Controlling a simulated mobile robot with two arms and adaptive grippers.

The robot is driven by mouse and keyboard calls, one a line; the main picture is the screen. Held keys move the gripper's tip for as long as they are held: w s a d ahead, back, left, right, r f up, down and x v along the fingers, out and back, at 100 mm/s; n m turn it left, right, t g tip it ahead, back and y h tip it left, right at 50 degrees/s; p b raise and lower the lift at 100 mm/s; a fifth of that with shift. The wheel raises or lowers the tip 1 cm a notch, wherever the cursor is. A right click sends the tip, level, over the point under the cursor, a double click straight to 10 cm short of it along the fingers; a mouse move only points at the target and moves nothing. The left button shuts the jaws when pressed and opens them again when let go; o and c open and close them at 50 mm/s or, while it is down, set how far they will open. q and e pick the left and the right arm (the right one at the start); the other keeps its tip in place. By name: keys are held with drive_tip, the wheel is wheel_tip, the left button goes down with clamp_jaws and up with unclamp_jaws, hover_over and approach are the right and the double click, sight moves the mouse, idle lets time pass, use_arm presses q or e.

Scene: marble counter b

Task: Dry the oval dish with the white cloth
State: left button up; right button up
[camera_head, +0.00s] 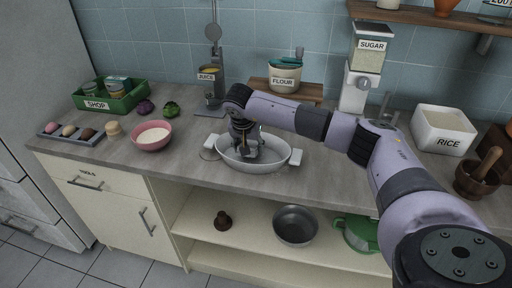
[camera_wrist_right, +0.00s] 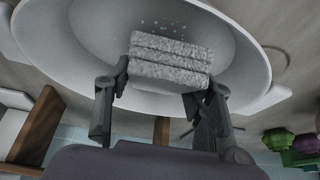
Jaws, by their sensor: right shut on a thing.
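The white oval dish (camera_head: 262,168) sits on the counter, with a pale handle at each end. It fills the upper part of the right wrist view (camera_wrist_right: 88,35). My right gripper (camera_head: 247,153) reaches down into the dish. In the right wrist view its fingers (camera_wrist_right: 163,88) are shut on the folded white cloth (camera_wrist_right: 170,58), which looks grey and speckled. The cloth is at the dish's inner surface; I cannot tell how firmly it touches. Several small drops (camera_wrist_right: 165,24) show on the dish just beyond the cloth. In the head view the arm and gripper mostly hide the cloth. My left gripper is not in view.
A pink bowl (camera_head: 152,145) stands left of the dish. The juice dispenser (camera_head: 212,100), flour pot (camera_head: 284,80) and sugar dispenser (camera_head: 362,75) stand behind. The rice container (camera_head: 440,140) and mortar (camera_head: 478,180) are at the right. The counter's front edge runs close before the dish.

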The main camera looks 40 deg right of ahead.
drive_tip(key=shift+w+a+f, duration=0.1)
drive_tip(key=shift+a+f, duration=0.25)
drive_tip(key=shift+a, duration=0.05)
drive_tip(key=shift+w+d+r, duration=0.15)
drive_tip(key=shift+w+d, duration=0.35)
drive_tip(key=shift+d, duration=0.15)
drive_tip(key=shift+s+d, duration=0.4)
drive_tip(key=shift+d, duration=0.1)
drive_tip(key=shift+s+d+p, duration=0.35)
drive_tip(key=shift+s+d, duration=0.45)
drive_tip(key=shift+s, duration=0.15)
drive_tip(key=shift+r, duration=0.2)
drive_tip(key=shift+w+a+r, duration=0.1)
drive_tip(key=shift+w+a, duration=0.5)
drive_tip(key=shift+w, duration=0.2)
drive_tip(key=shift+w+a+r, duration=0.1)
drive_tip(key=shift+w+a, duration=0.45)
drive_tip(key=shift+w, duration=0.25)
drive_tip(key=shift+r, duration=0.15)
drive_tip(key=shift+r+p, duration=2.15)
drive_tip(key=shift+r, duration=0.7)
